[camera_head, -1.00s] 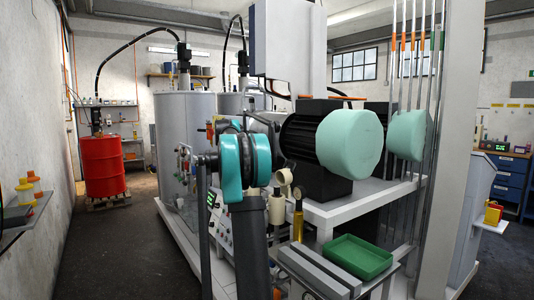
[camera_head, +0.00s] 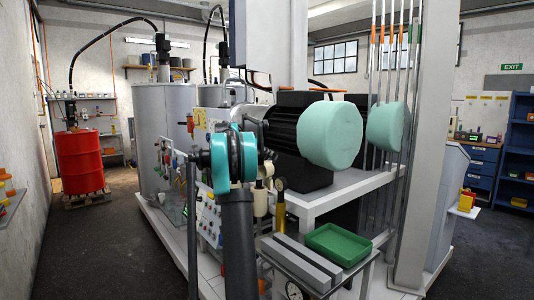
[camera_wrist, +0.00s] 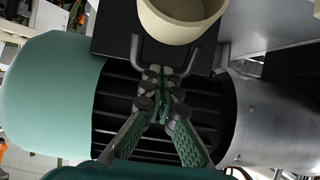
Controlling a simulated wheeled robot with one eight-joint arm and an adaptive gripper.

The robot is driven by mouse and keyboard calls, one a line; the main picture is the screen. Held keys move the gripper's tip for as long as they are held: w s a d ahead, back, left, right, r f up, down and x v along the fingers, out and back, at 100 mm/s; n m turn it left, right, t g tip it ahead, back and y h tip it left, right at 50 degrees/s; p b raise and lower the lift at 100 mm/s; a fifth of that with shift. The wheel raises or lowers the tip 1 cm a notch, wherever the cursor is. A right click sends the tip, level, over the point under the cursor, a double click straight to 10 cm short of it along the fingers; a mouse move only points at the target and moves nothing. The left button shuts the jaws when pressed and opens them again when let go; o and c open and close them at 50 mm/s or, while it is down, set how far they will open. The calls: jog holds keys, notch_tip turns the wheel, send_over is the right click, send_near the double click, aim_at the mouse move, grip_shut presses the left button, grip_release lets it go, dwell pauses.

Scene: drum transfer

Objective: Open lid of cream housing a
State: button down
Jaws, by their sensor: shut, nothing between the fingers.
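A cream, cup-like round part (camera_wrist: 183,18) shows at the top of the wrist view, with its rim towards the upper edge. It looks like the cream housing, but its lid cannot be made out. My gripper (camera_wrist: 160,80) is shut and empty, its fingertips together just below the cream part in the picture. Whether they touch it cannot be told. In the head view, small cream parts (camera_head: 260,206) show beside my arm's teal joint, partly hidden; which one is housing a is unclear. My fingers are hidden in that view.
A black ribbed motor with a pale green end cover (camera_head: 331,135) sits close by on the white machine frame; its ribs (camera_wrist: 115,110) fill the wrist view behind my fingers. A green tray (camera_head: 337,244) stands below. A red drum (camera_head: 80,162) and open floor are at left.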

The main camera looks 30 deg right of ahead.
jog(key=shift+d+y, duration=0.6)
jog(key=shift+d, duration=0.25)
jog(key=shift+w+d+f, duration=0.15)
jog(key=shift+d+f, duration=0.05)
jog(key=shift+d, duration=0.7)
jog(key=shift+a+r, duration=0.15)
jog(key=shift+r, duration=0.05)
jog(key=d+r+v, duration=0.1)
jog(key=v, duration=1.2)
jog(key=shift+a+r, duration=0.2)
jog(key=shift+r, duration=0.1)
